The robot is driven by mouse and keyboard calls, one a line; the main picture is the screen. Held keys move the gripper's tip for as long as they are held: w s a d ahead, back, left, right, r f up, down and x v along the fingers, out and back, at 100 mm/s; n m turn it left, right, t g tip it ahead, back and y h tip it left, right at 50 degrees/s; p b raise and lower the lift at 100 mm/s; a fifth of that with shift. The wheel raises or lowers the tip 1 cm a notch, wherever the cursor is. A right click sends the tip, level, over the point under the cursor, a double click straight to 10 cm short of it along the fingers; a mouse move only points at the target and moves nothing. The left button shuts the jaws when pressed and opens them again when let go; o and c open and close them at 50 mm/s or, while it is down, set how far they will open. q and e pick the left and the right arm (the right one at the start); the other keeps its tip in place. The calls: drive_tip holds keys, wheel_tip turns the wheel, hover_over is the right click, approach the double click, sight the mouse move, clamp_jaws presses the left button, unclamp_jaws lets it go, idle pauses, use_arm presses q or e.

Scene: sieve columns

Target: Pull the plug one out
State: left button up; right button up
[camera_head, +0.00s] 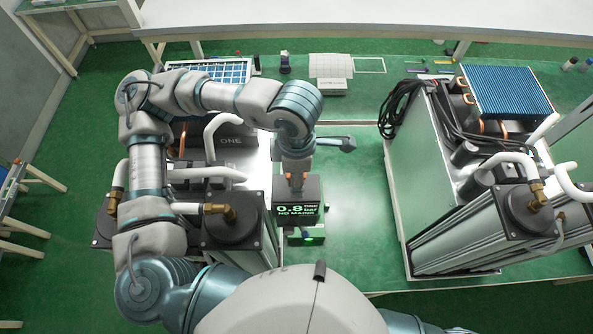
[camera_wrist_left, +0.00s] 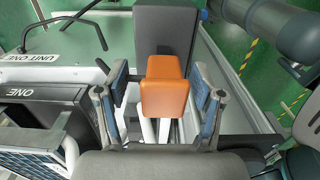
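The plug (camera_wrist_left: 165,95) shows as an orange block in the left wrist view, in front of a dark grey box (camera_wrist_left: 167,30). My left gripper (camera_wrist_left: 160,80) has one finger on each side of the orange block, with narrow gaps showing, so it looks open around it. In the head view the left gripper (camera_head: 296,172) points down at a black box (camera_head: 298,210) reading "0.8 bar NO MAINS". The plug is mostly hidden there by the gripper and wrist. My right gripper is in neither view.
Unit one (camera_head: 228,150), with white hoses and black round caps, stands left of the box. A second unit (camera_head: 430,185) with a blue finned block stands at the right. A white bench (camera_head: 400,18) is at the back.

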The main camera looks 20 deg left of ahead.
use_arm(q)
drive_tip(key=shift+s+r, duration=0.1)
wheel_tip(320, 180, up, 12)
drive_tip(key=shift+f, duration=0.15)
idle(0.3)
